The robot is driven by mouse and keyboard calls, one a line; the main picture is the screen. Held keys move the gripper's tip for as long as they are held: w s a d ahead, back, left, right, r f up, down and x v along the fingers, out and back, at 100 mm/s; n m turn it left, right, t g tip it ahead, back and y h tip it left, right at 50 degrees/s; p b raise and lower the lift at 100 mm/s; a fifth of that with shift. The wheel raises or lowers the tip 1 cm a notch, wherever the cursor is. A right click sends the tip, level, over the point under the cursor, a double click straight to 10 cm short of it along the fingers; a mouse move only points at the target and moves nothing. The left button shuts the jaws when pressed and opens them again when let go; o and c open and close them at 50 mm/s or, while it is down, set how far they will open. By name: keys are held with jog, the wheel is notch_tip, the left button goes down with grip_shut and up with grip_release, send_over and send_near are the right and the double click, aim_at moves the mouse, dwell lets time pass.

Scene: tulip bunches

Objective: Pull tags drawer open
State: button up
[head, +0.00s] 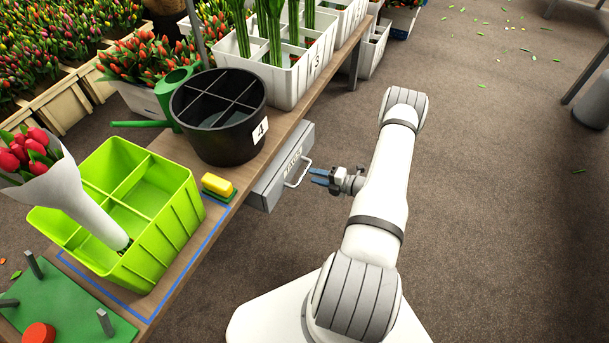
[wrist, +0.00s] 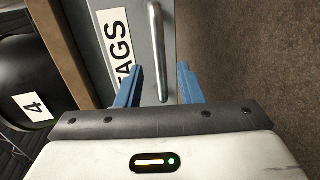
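The grey tags drawer (head: 281,167) is under the edge of the wooden table and looks closed. Its front carries a white label (wrist: 114,42) reading TAGS in the wrist view. A silver bar handle (head: 299,173) sticks out from the drawer front; it also shows in the wrist view (wrist: 157,50). My gripper (head: 320,176) is in front of the handle, with its blue fingers pointing at it. In the wrist view the fingers (wrist: 156,84) are open, one on each side of the handle's lower end. I cannot tell whether they touch it.
Above the drawer, the wooden table (head: 216,205) holds a black divided bucket (head: 216,150) marked 4, a yellow sponge (head: 217,185), a green crate (head: 165,240) with a wrapped tulip bunch (head: 85,205), and a white crate (head: 285,85).

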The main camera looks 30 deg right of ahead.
aim_at(304, 172)
jog(key=b+x, duration=0.1)
jog(key=x, duration=0.4)
jog(key=shift+w+a, duration=0.3)
jog(key=shift+c, duration=0.4)
grip_shut()
